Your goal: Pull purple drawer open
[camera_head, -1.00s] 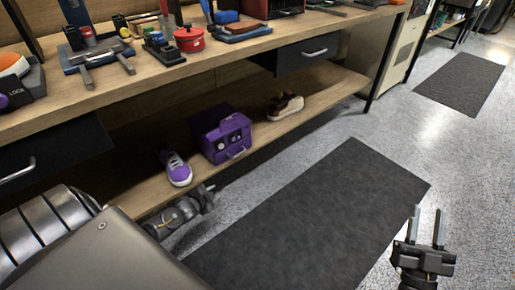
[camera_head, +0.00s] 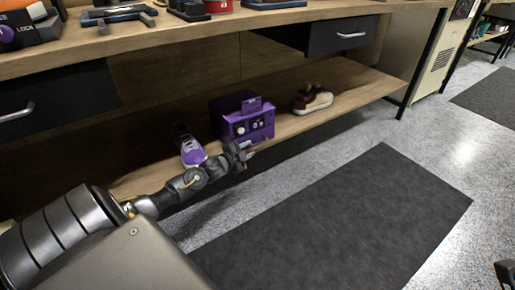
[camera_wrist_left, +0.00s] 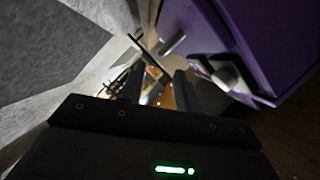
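The purple box (camera_head: 246,116) with the drawer stands on the lower wooden shelf, with light knobs on its front. My left gripper (camera_head: 246,150) is just in front of its lower front and hides part of the drawer there. In the left wrist view the purple face (camera_wrist_left: 275,40) fills the upper right, with a pale metal handle (camera_wrist_left: 228,76) on it. The left fingers (camera_wrist_left: 160,88) are apart with nothing between them; the handle is beside the right-hand finger. Of my right gripper (camera_head: 506,273), only a dark part shows at the right edge.
A purple-white sneaker (camera_head: 190,149) stands left of the box, close behind my left forearm. A brown-white shoe (camera_head: 312,99) stands to the right. The workbench top (camera_head: 150,42) overhangs the shelf. A dark mat (camera_head: 340,220) lies on open floor.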

